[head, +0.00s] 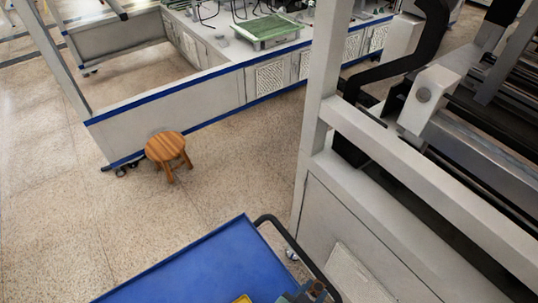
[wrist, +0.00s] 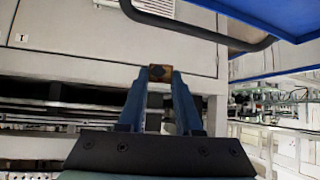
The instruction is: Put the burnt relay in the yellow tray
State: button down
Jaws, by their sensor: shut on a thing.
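My gripper (wrist: 159,76) is shut on a small brown block with a dark patch, which looks like the burnt relay (wrist: 159,72). The block sits between the two blue fingertips. In the head view only a bit of my gripper (head: 316,291) shows at the bottom edge, by the cart's black handle, and the block cannot be made out there. A small yellow edge, perhaps the yellow tray (head: 242,299), shows on the blue cart top at the bottom of the head view, left of my gripper. Most of it is cut off by the frame.
The blue cart top (head: 200,270) has a black handle (head: 290,240) on its right side. A grey machine frame (head: 350,215) stands close to the right. A wooden stool (head: 167,148) stands on open floor, before a long bench with a green tray (head: 268,28).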

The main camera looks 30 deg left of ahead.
jog(key=s+a+f+m+g+y, duration=0.1)
jog(key=s+a+m+g+y, duration=0.5)
jog(key=s+a+m+g, duration=0.55)
jog(key=f, duration=0.9)
jog(key=shift+w+a+f+b, duration=0.25)
jog(key=shift+w+b, duration=0.05)
jog(key=c, duration=0.6)
grip_release()
jog(key=shift+r, duration=0.1)
